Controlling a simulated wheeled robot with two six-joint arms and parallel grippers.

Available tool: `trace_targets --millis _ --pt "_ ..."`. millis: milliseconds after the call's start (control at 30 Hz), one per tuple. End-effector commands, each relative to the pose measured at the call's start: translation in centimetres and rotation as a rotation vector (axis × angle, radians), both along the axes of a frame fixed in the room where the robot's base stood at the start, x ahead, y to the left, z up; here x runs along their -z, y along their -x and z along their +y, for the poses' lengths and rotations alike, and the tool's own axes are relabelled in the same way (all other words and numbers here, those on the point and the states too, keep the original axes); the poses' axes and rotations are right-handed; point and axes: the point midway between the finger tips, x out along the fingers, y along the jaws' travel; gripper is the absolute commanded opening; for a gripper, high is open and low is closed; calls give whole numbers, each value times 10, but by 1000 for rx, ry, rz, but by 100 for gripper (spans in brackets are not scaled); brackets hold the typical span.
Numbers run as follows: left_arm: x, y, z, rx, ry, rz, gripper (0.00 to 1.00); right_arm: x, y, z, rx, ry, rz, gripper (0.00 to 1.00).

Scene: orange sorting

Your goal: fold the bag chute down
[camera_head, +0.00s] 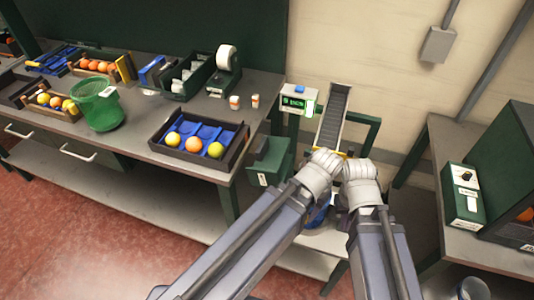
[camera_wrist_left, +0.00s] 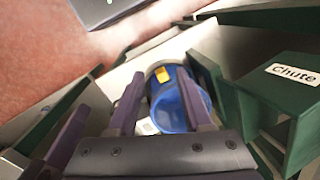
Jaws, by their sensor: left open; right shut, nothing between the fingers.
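A green part labelled "Chute" (camera_wrist_left: 283,90) stands at the right of the left wrist view, beside my left gripper. In the head view a green box with a white label (camera_head: 270,160) stands left of my wrists; I cannot tell for sure that it is the same part. My left gripper (camera_wrist_left: 160,78) is open, with a blue cylinder (camera_wrist_left: 170,100) with a yellow patch showing beyond and between its fingers. I cannot tell whether they touch it. My right gripper (camera_head: 343,217) is shut and empty below the wrists, mostly hidden by my arms.
A grey sloped ramp (camera_head: 334,112) rises behind my wrists, beside a small display box (camera_head: 298,101). A dark tray (camera_head: 160,148) with several fruits lies on the left bench, near a green basket (camera_head: 97,105). A green control box (camera_head: 461,196) stands on the right table.

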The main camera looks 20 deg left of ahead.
Motion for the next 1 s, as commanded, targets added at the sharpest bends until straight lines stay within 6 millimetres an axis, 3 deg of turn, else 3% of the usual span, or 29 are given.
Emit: trace_targets --millis 567,667,767,1000 --pt "-4 -1 1 -4 1 -1 52 -4 0 0 0 0 0 0" --pt "-22 -7 9 -30 10 -8 52 -22 0 0 0 0 0 0" --pt "-54 -18 25 -84 31 -22 52 -54 0 0 -1 0 0 0" --pt "-130 -53 83 -246 93 -70 52 -131 0 0 -2 0 0 0"
